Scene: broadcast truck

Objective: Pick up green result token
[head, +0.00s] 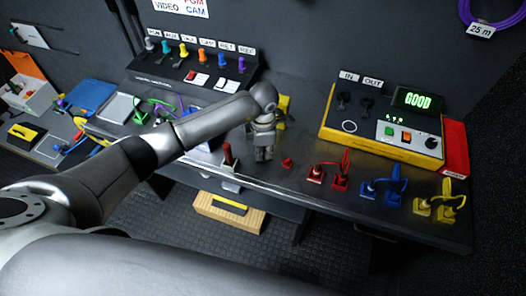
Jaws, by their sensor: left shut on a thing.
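My left arm reaches across the bench from the left. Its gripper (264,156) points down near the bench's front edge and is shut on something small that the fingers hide. I cannot make out its colour or shape. No green token shows clearly in the head view. A small red piece (287,162) lies on the bench just right of the fingers. The yellow tester (372,146) stands to the right, with a lit green "GOOD" display (417,100) and small green and orange buttons. My right gripper is not in view.
Red (316,174), blue (369,189) and yellow (422,207) cable plugs stand along the front edge at right. A panel with coloured knobs (196,72) is behind my arm. A red folder (455,148) lies right of the tester.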

